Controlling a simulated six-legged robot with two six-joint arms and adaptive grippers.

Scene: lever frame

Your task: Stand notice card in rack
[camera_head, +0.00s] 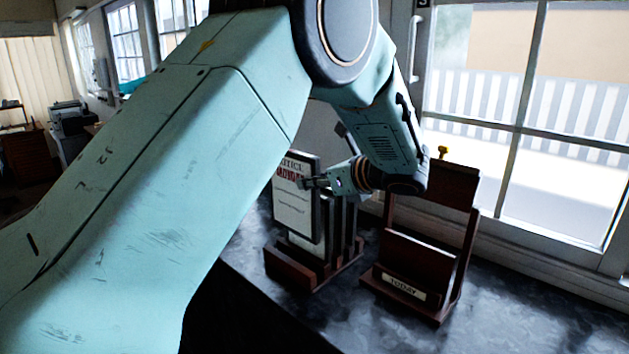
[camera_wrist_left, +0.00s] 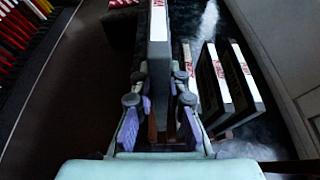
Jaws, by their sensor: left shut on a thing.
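A notice card (camera_head: 294,211) with a white face, red lettering and a dark edge is upright in the head view. My left gripper (camera_head: 312,183) is shut on its right edge. In the left wrist view the card (camera_wrist_left: 158,62) shows edge-on between the fingers (camera_wrist_left: 158,98) of my left gripper. A dark red wooden rack (camera_head: 290,270) holding several cards stands below and behind the card. To its right is a wooden rack with a pale label (camera_head: 404,286); no card shows in it. My right gripper is not in view.
Other framed cards (camera_wrist_left: 213,84) stand close to the right of the held card in the left wrist view. A window (camera_head: 560,130) is behind the dark counter (camera_head: 500,315). The counter's right front is clear.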

